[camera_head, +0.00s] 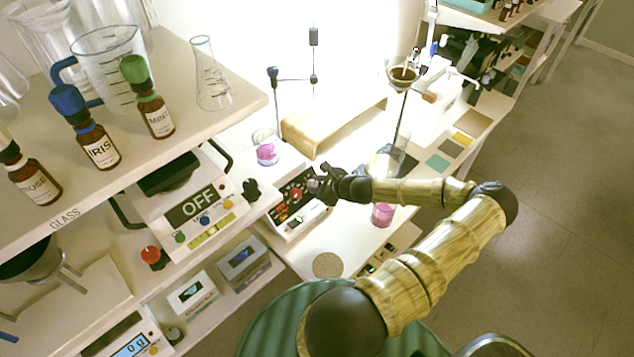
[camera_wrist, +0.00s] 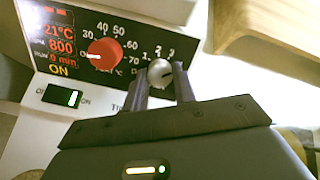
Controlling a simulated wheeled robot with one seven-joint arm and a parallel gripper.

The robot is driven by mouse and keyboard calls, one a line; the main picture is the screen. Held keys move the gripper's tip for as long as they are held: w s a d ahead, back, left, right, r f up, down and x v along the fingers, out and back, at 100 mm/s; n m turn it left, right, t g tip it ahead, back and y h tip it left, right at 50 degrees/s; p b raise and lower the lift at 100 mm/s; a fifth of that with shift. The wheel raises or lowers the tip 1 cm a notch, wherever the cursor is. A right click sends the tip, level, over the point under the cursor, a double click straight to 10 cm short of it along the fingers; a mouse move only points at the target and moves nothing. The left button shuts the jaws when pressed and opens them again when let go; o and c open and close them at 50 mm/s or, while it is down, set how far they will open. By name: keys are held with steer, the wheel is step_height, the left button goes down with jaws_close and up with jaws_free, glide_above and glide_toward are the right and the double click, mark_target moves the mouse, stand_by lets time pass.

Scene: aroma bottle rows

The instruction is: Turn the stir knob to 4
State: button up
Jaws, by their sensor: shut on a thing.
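The hotplate stirrer's panel (camera_wrist: 60,40) fills the upper left of the wrist view; the device also shows in the head view (camera_head: 283,225). The silver knob (camera_wrist: 160,70) sits between the two fingertips of my gripper (camera_wrist: 162,80), which is shut on it. The digits 1, 2 and 3 show above this knob; the rest of its scale is hidden by the fingers. A thin dark mark on the knob seems to point right. The red knob (camera_wrist: 105,52), with a temperature scale, is to its left, apart from the fingers. In the head view my gripper (camera_head: 318,186) is at the panel's right side.
The panel's display reads about 21°C, 800 and 0 min, with ON below. A rocker switch (camera_wrist: 62,97) is under it. A wooden-sided stand (camera_head: 335,125) is behind the stirrer. A beaker with pink liquid (camera_head: 382,214) stands right of it. A balance (camera_head: 190,205) reads OFF at left.

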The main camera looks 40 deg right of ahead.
steer(key=shift+s+d+m, duration=0.1)
steer(key=shift+m, duration=0.7)
steer(key=o, duration=1)
steer(key=shift+r+p, duration=0.1)
steer(key=shift+p, duration=0.2)
